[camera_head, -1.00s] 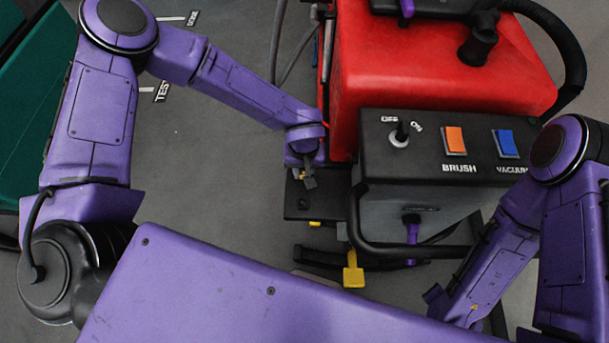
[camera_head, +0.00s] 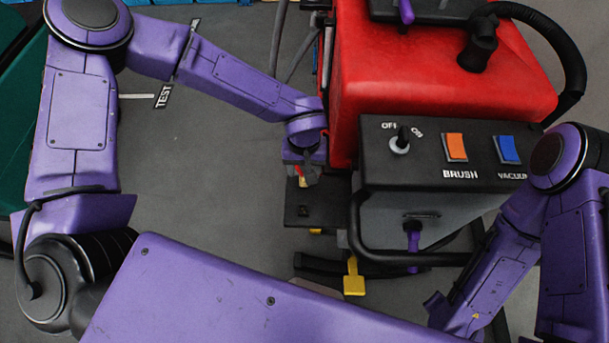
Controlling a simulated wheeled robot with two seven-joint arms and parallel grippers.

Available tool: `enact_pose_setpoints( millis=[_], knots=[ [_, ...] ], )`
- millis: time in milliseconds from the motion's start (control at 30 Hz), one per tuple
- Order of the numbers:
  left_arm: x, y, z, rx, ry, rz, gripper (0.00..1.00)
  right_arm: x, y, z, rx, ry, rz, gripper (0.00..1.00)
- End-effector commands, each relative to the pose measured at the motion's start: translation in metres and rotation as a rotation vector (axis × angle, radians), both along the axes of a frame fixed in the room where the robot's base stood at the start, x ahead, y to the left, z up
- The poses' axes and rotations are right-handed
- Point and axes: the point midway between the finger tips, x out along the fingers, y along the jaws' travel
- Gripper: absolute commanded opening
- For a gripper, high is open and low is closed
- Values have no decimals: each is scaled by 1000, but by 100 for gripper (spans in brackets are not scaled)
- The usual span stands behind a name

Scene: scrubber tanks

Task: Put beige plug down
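My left gripper (camera_head: 305,178) points down beside the left side of the red scrubber tank (camera_head: 440,85), above a low black box (camera_head: 312,214). A small yellow and red bit shows at its fingertips. It is too small to tell whether this is the beige plug or whether the fingers are shut on it. No beige plug can be made out clearly elsewhere. The black box has a small dark fitting on its top, just below the gripper. My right arm comes down at the right, and its fingers cannot be made out behind my own body.
The scrubber's black control panel (camera_head: 450,155) has an off/on key switch, an orange brush switch (camera_head: 455,147) and a blue vacuum switch (camera_head: 507,149). A black bar frame and yellow pedal (camera_head: 354,278) are below.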

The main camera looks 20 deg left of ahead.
Motion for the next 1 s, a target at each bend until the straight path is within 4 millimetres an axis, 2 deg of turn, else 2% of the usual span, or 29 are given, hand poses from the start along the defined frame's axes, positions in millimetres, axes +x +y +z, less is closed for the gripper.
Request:
enact_pose_setpoints(
  millis=[133,300,433,667,767,867,900,1000],
  knots=[
    [1,0,38,-2,-5,1,55,0,0,-7,0,0,0,39],
    [1,0,67,0,-1,0,55,0,0,-9,0,0,0,39],
    [0,0,76,0,1,-1,55,0,0,-9,0,0,0,39],
    [0,1,75,4,2,1,55,0,0,-9,0,0,0,39],
    [-7,11,52,68,-3,31,55,0,0,-9,0,0,0,39],
    [-27,42,1,220,-47,104,55,0,0,-9,0,0,0,39],
    [-38,58,-22,286,-82,135,55,0,0,-9,0,0,0,39],
    [-70,99,-70,401,-189,190,55,0,0,-9,0,0,0,39]
  ],
)
